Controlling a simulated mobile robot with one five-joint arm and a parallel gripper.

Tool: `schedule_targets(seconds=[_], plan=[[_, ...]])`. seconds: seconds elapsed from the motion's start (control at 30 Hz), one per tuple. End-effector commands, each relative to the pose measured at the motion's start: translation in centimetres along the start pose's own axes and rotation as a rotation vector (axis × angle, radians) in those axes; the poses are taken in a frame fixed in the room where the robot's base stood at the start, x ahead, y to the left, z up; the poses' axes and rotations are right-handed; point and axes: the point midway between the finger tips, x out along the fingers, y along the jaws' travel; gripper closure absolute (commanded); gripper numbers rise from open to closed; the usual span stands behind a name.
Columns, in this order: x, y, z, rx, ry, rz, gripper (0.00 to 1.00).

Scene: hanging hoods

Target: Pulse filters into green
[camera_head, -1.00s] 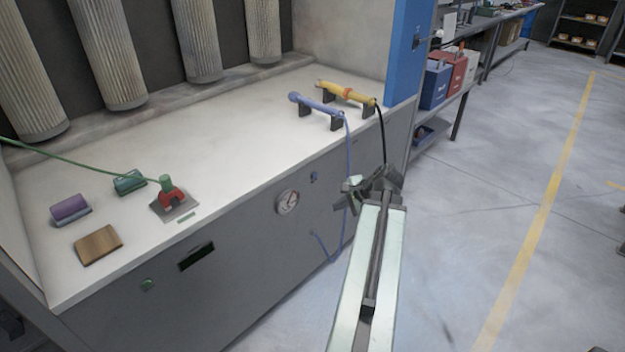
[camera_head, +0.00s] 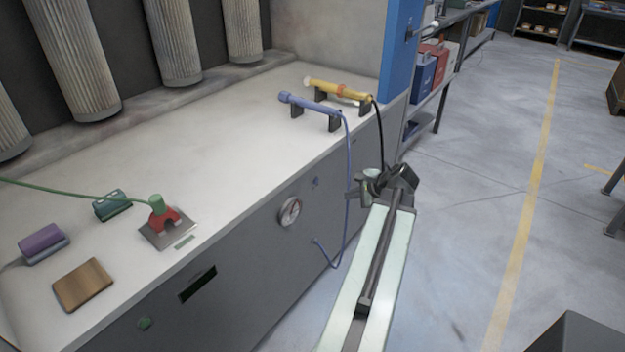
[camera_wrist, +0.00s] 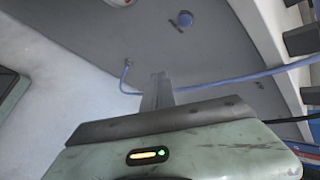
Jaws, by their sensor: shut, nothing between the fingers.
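Several pleated filters (camera_head: 173,45) hang in a row at the back of the hood, over the white worktop (camera_head: 230,150). A green-hosed fitting (camera_head: 157,203) stands in a red holder (camera_head: 163,220) on a metal plate at the worktop's front. A blue wand (camera_head: 305,103) and a yellow wand (camera_head: 337,90) rest on dark cradles at the right end. My gripper (camera_head: 385,178) is shut and empty, in front of the bench, right of the gauge and below the wands. In the wrist view its fingers (camera_wrist: 158,90) show against the grey front panel with the blue hose.
A purple block (camera_head: 41,241), a teal block (camera_head: 112,205) and a wooden block (camera_head: 83,285) lie on the worktop. Open floor (camera_head: 470,220) is at right.

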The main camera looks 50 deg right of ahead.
Motion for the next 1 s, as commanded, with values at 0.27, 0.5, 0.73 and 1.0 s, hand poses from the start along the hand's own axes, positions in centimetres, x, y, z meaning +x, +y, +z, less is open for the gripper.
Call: schedule_targets(seconds=[0.27,0.5,0.73,1.0], plan=[[1.5,-0.8,1.6,-0.012,-0.010,0.006,1.00],[4.1,-2.6,3.7,-0.016,-0.013,0.007,1.00],[6.1,-4.0,5.3,-0.016,-0.013,0.008,1.00],[6.8,-4.4,5.9,-0.015,-0.012,0.008,1.00]])
